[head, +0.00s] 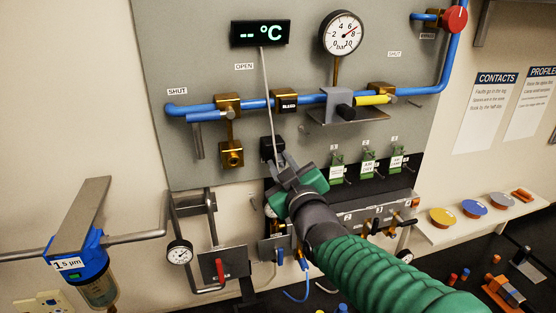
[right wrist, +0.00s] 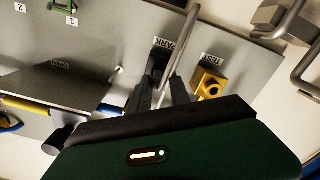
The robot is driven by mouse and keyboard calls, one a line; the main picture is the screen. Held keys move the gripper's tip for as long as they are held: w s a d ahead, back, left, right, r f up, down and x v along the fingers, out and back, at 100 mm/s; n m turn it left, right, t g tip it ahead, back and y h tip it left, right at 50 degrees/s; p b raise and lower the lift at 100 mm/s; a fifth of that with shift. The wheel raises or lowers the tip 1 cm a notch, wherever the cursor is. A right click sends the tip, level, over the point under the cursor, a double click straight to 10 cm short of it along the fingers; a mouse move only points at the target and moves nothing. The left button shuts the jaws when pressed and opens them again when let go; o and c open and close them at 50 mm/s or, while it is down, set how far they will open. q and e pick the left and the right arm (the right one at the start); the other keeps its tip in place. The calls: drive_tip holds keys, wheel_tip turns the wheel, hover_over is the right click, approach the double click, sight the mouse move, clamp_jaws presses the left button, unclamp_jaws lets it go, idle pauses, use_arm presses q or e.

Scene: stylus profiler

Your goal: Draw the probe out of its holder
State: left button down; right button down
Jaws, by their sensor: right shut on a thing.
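The probe's thin grey lead (head: 267,95) runs down from the temperature display (head: 261,33), which shows dashes and °C, to my right gripper (head: 284,168). The black holder (head: 268,147) is on the panel just beyond my fingertips. In the right wrist view, the holder (right wrist: 157,62) shows under a PARK label, behind my gripper (right wrist: 164,92). The grey lead (right wrist: 119,70) curves down between the dark fingers, which are shut on the probe. The fingers hide the probe's body, so I cannot tell whether its tip is inside the holder. My left gripper is not in view.
A brass TEST fitting (head: 231,153) sits left of the holder. A blue pipe (head: 310,98) with brass valves crosses above it, with a metal shelf (head: 349,117) to the right. Green tagged parts (head: 369,165) hang at right. A gauge (head: 179,252) and a red-handled valve (head: 219,269) are below left.

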sight(282, 164)
drive_tip(key=shift+s+f, duration=0.15)
drive_tip(key=shift+f, duration=0.1)
drive_tip(key=shift+s+d+r+b, duration=0.15)
drive_tip(key=shift+s+d+b, duration=0.1)
drive_tip(key=shift+s+b, duration=0.2)
drive_tip(key=shift+w, duration=0.1)
drive_tip(key=shift+s+d, duration=0.1)
drive_tip(key=shift+s, duration=0.2)
drive_tip(key=shift+b+v, duration=0.55)
drive_tip(key=shift+v, duration=0.8)
drive_tip(key=shift+w, duration=0.15)
drive_tip(key=shift+r, duration=0.1)
